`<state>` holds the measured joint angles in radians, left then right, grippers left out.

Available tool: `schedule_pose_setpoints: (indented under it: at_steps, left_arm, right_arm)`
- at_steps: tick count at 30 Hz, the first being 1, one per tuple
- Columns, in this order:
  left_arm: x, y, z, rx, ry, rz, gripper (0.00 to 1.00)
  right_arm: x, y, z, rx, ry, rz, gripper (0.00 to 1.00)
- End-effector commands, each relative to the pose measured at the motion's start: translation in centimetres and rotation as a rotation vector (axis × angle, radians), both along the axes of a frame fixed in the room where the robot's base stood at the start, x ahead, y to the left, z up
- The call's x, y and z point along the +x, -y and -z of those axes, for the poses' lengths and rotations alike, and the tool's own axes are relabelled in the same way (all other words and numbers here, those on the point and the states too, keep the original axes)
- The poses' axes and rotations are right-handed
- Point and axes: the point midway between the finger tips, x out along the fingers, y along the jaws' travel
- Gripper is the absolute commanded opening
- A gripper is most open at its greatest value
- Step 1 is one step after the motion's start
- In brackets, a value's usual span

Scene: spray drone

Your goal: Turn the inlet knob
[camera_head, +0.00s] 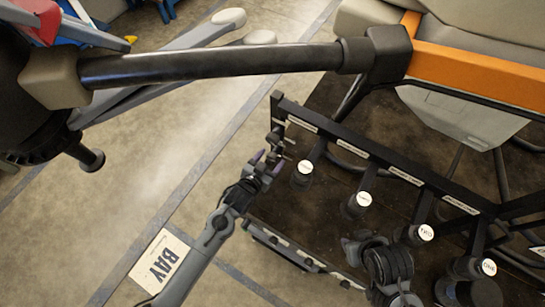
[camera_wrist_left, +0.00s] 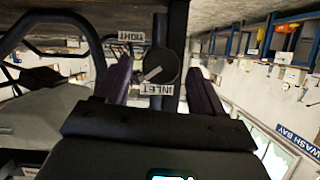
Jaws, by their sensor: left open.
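The inlet knob (camera_wrist_left: 157,65) is a dark round dial with a pale pointer line, mounted on a black post. The white INLET label (camera_wrist_left: 157,89) is beside it and reads upside down in the left wrist view. My left gripper (camera_wrist_left: 163,84) is open, with one purple-grey finger on each side of the knob in that picture; I cannot tell whether either touches it. In the head view my left gripper (camera_head: 268,162) is at the left end of the black rack, where the knob is too small to make out clearly.
A drone arm (camera_head: 215,65) spans above. My right arm (camera_head: 388,265) is at the lower right, its fingers unclear. A BAY sign (camera_head: 160,262) lies on the floor.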

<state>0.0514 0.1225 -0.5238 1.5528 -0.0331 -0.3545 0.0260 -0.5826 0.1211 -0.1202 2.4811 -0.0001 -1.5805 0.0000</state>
Motion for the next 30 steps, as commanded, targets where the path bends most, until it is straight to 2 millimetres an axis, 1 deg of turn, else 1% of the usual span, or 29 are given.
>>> schedule_pose_setpoints:
  at_steps: [1, 3, 7, 17, 18, 23, 27, 28, 30]
  left_arm:
    - [0.5, 0.3, 0.4, -0.001, 0.0, 0.0, 0.69]
    - [1.1, 0.6, 0.6, 0.0, 0.0, 0.0, 0.69]
    - [1.7, 0.9, 0.9, 0.0, 0.0, 0.0, 0.69]
    - [1.9, 1.1, 0.9, -0.001, 0.0, 0.0, 0.69]
    - [1.9, 1.1, 0.9, -0.001, 0.0, 0.0, 0.67]
    - [1.9, 1.0, 0.9, -0.001, 0.0, 0.0, 0.43]
    - [1.9, 1.0, 0.9, 0.0, -0.001, 0.0, 0.21]
    - [1.9, 1.0, 0.9, -0.001, 0.0, 0.0, 0.17]
    - [1.9, 1.0, 0.9, 0.001, -0.001, -0.001, 0.17]
  right_arm:
    - [0.0, 0.0, 0.4, 0.001, 0.001, 0.001, 0.36]
    - [0.1, 0.0, 0.6, 0.002, 0.001, 0.002, 0.36]
    - [0.1, -0.1, 0.8, 0.003, 0.001, 0.002, 0.36]
    - [0.1, -0.1, 0.7, 0.004, 0.001, 0.003, 0.36]
    - [0.1, -0.1, 0.8, 0.004, 0.001, 0.003, 0.36]
    - [0.1, -0.1, 0.8, 0.003, 0.002, 0.003, 0.36]
    - [0.1, 0.0, 0.8, 0.002, 0.002, 0.002, 0.36]
    - [0.1, 0.0, 0.8, 0.001, 0.002, 0.001, 0.36]
    - [0.1, 0.0, 0.8, -0.001, 0.002, -0.001, 0.36]
